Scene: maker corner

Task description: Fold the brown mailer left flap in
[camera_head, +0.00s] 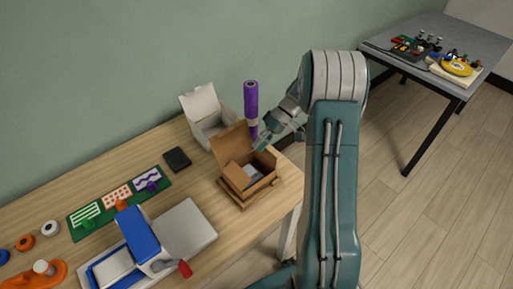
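The brown mailer (247,184) stands on the wooden table near its right end. Its tall back lid is raised, and smaller side flaps stand up around the opening. A pale purple-grey item (252,172) lies inside. My gripper (262,143) is just above and behind the mailer's right side, close to the lid's right edge. The fingertips are small and partly blend with the box, so I cannot tell whether they touch it or how far apart they are. The left flap is hard to separate from the box wall at this size.
A white open box (207,127) stands behind the mailer, with a purple roll (251,104) beside it. A grey flat slab (186,232) and a blue-and-white machine (138,238) are to the left. A black block (177,159) lies behind them. A grey table (440,45) stands far right.

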